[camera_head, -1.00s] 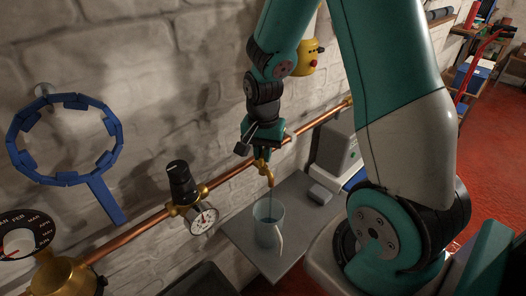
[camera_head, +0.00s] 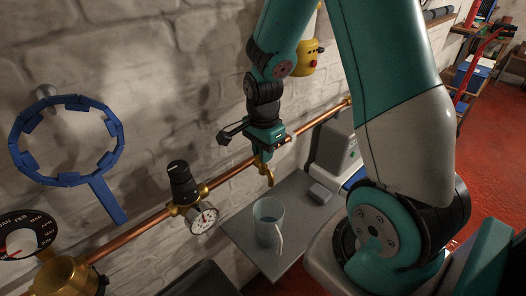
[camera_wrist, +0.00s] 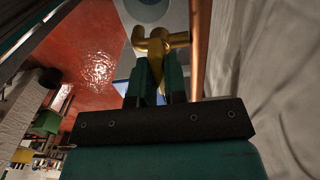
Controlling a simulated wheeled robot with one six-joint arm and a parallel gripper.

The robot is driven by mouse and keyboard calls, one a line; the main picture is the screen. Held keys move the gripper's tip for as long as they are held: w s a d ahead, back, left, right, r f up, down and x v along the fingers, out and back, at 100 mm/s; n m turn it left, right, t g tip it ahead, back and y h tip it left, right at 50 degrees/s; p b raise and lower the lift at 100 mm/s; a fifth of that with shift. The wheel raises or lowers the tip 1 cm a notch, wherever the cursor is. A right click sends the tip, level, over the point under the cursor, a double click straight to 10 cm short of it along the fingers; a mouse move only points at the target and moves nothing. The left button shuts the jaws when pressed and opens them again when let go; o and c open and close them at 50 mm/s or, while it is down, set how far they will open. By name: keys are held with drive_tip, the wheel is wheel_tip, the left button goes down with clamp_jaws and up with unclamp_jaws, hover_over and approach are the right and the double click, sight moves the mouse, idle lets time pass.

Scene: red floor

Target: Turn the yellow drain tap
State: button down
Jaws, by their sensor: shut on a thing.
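The yellow drain tap (camera_head: 266,172) hangs from the copper pipe on the wall, with its spout pointing down. In the wrist view the brass-yellow tap (camera_wrist: 160,40) shows ahead of my gripper, and its handle lies between the two fingers. My gripper (camera_head: 260,152) is shut on that handle from above; the fingers also show in the wrist view (camera_wrist: 157,85). Most of the handle is hidden by the gripper in the head view. A translucent jug (camera_head: 268,212) stands below the spout. No stream shows between spout and jug.
The copper pipe (camera_head: 137,233) runs along the white brick wall. A gauge with a black knob (camera_head: 183,184) sits left of the tap, and a blue ring-shaped wrench (camera_head: 112,147) hangs further left. The jug stands on a grey shelf (camera_head: 296,200).

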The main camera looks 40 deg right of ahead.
drive_tip(key=shift+r, duration=0.1)
drive_tip(key=c, duration=1.2)
unclamp_jaws()
drive_tip(key=shift+o, duration=0.2)
wheel_tip(320, 180, up, 17)
drive_tip(key=b, duration=0.1)
drive_tip(key=shift+r+b, duration=0.2)
drive_tip(key=shift+b, duration=0.1)
drive_tip(key=s+a+n+y, duration=0.2)
drive_tip(key=s+a+n, duration=0.6)
drive_tip(key=a+n, duration=0.2)
drive_tip(key=s+a+f+n+y, duration=0.1)
drive_tip(key=s+a+n+y, duration=0.1)
drive_tip(key=s+a+n, duration=0.6)
drive_tip(key=a+n, duration=0.3)
drive_tip(key=n, duration=0.4)
drive_tip(key=shift+f, duration=0.3)
